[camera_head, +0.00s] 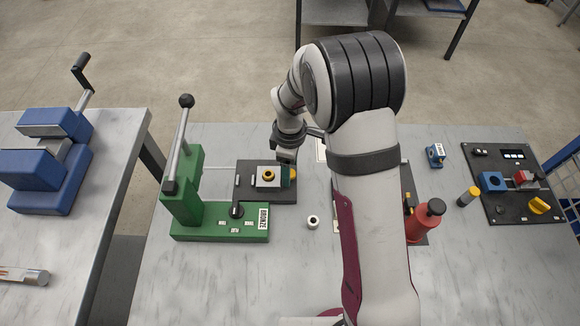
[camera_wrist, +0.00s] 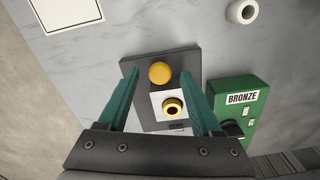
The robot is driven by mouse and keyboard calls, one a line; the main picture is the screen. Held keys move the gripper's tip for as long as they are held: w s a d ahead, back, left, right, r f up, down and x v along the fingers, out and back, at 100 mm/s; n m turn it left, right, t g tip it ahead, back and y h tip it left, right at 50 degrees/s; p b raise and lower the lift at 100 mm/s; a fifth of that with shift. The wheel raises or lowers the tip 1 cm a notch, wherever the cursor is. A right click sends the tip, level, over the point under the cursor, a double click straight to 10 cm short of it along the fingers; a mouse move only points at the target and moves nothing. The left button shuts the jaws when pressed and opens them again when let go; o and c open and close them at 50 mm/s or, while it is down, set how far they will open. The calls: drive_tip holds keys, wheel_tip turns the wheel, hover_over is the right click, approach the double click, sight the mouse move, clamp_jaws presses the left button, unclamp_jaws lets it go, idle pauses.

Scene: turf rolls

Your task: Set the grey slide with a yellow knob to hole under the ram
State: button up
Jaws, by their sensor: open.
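The grey slide (camera_head: 264,181) sits on a dark base plate (camera_head: 283,195) beside the green press (camera_head: 190,205). Its yellow knob (camera_head: 293,172) is at its right end in the head view. A brass-coloured ring with a dark hole (camera_head: 269,175) is on top of the slide. In the wrist view the yellow knob (camera_wrist: 160,73) and the slide (camera_wrist: 160,106) lie between the fingers. My gripper (camera_wrist: 160,85) is open, its two green fingers on either side of the knob and slide. I cannot tell whether they touch. The ram's lower end is not clear.
A white ring (camera_head: 313,222) lies right of the press. The press lever with a black ball (camera_head: 186,101) stands upright at left. A red bottle (camera_head: 425,222), a small blue block (camera_head: 435,155) and a black control panel (camera_head: 511,180) are farther right, past my arm.

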drive_tip(key=shift+f, duration=0.45)
clamp_jaws()
idle(1.1)
